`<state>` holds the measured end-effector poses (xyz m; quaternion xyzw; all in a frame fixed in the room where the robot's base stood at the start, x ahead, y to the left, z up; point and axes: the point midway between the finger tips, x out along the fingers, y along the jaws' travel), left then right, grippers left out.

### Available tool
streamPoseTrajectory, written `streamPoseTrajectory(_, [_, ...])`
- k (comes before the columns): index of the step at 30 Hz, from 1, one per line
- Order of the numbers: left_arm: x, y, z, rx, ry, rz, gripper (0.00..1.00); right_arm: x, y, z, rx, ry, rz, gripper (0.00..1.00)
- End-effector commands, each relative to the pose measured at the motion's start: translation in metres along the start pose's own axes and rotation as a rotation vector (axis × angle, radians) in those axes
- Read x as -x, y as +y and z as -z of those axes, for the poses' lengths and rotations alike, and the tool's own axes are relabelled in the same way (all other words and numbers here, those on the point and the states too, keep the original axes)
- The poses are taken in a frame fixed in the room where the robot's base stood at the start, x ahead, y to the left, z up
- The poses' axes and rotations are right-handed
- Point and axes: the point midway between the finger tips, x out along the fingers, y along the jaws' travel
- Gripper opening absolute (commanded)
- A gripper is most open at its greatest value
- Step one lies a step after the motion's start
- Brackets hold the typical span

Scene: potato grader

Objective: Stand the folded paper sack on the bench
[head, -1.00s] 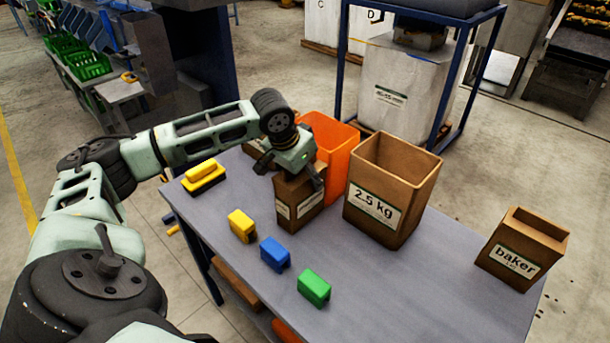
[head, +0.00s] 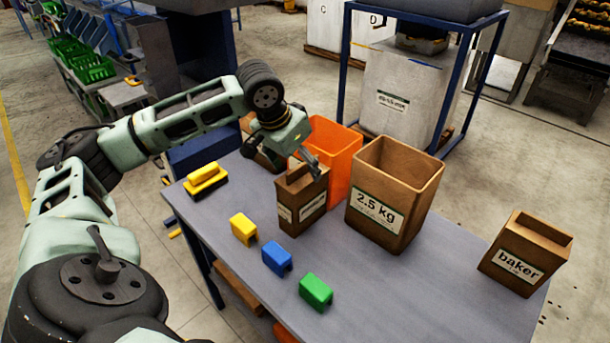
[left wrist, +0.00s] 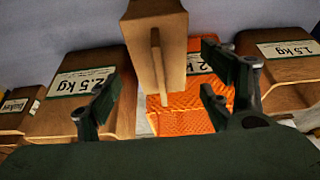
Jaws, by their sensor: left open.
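The folded paper sack (head: 302,200) is a brown, narrow, upright block with white-and-green labels. It stands on the grey bench (head: 400,290) in front of the orange bin. My left gripper (head: 287,163) is open just above the sack's top. In the left wrist view my left gripper (left wrist: 150,98) has its fingers spread wide, and the sack (left wrist: 150,40) shows beyond them with its top fold between them, apart from both fingers. My right gripper is not in view.
The orange bin (head: 335,145) and the brown 2.5 kg bin (head: 390,185) stand close right of the sack. A baker bin (head: 525,255) is at far right. Yellow (head: 243,227), blue (head: 276,256) and green (head: 316,290) blocks lie in front. A yellow-black block (head: 206,179) lies left.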

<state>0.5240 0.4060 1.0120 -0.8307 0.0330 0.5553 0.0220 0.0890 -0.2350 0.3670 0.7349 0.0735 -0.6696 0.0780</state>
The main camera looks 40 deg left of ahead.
Motion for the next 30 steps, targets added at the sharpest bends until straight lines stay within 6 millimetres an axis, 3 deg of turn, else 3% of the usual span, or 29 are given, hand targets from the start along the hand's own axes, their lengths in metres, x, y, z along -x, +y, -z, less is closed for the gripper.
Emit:
streamPoseTrajectory(3, [0.023, 0.0, 0.001, 0.0, 0.003, 0.002, 0.73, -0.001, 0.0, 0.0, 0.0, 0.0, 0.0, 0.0])
streamPoseTrajectory(9, [0.044, -0.001, 0.0, 0.001, 0.002, 0.001, 0.73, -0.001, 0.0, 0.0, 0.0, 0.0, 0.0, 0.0])
streamPoseTrajectory(30, [0.052, 0.0, 0.002, 0.001, 0.0, 0.001, 0.73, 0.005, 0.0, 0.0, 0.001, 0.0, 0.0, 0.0])
